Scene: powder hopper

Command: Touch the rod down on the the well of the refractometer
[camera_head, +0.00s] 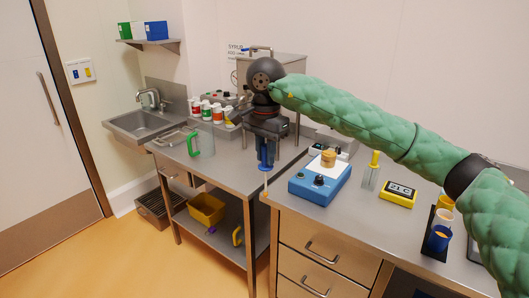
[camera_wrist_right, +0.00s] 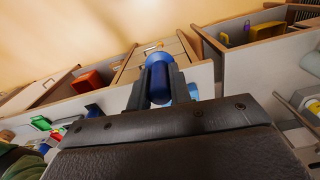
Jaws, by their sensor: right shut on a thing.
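My right gripper (camera_head: 267,148) hangs over the metal counter near the inner corner, pointing down. It is shut on a blue rod-like piece (camera_head: 265,160), which stands upright below the fingers and ends in a wider blue disc. In the right wrist view the blue piece (camera_wrist_right: 160,82) sits between the two fingers. A small white and dark device (camera_head: 316,151) behind the blue box may be the refractometer; its well cannot be made out. The rod is to its left and apart from it. My left gripper is in neither view.
A clear jug with green handle (camera_head: 205,142) and several bottles stand left.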

